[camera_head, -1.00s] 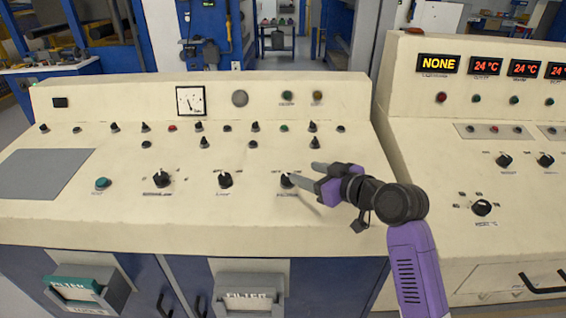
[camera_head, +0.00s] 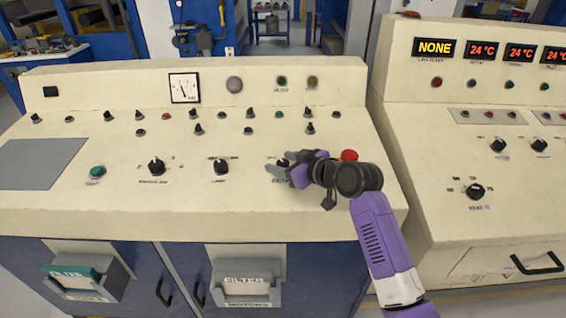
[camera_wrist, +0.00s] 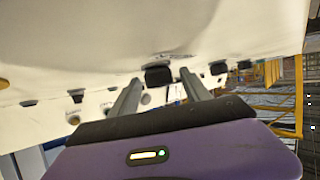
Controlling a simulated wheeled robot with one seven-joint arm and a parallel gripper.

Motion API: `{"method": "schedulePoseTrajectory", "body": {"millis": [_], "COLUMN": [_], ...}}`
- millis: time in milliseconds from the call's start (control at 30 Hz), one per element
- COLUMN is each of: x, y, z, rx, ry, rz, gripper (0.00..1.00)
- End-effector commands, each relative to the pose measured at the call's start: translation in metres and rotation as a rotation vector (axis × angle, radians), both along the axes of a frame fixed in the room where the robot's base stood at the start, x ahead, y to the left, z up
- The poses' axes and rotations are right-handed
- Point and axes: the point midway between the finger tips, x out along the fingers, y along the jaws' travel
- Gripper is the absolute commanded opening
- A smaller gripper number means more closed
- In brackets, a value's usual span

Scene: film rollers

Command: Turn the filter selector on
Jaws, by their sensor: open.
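A row of black rotary selector knobs sits on the sloped cream panel: a left knob (camera_head: 157,166), a middle knob (camera_head: 221,167) and a right knob mostly hidden by my gripper. Their labels are too small to read surely. My gripper (camera_head: 277,167) is open at the right knob. In the wrist view, a black knob (camera_wrist: 158,75) shows between and just beyond the two grey fingertips of my gripper (camera_wrist: 160,84). The fingers do not visibly press on it, but contact is hard to tell.
A red button (camera_head: 349,155) stands close beside my wrist. Several small black switches line the panel above, below a white gauge (camera_head: 184,88). A second cream console (camera_head: 430,160) with orange displays stands at the right.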

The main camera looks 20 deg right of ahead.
Motion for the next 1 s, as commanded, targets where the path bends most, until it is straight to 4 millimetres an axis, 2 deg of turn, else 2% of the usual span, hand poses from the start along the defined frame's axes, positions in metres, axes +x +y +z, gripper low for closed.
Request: {"method": "schedulePoseTrajectory", "body": {"millis": [133, 400, 433, 733, 1000], "x": [-0.0002, -0.0004, -0.0004, -0.0011, -0.0014], "y": [0.0001, 0.0000, 0.0000, 0.0018, 0.0035], "z": [-0.0001, -0.0001, -0.0001, 0.0011, 0.0039], "rx": [0.000, 0.000, 0.000, 0.004, 0.017], "ry": [0.000, 0.000, 0.000, 0.002, -0.001], "rz": [0.000, 0.000, 0.000, -0.030, -0.164], "gripper": [0.55, 0.02, 0.00, 0.00, 0.00]}}
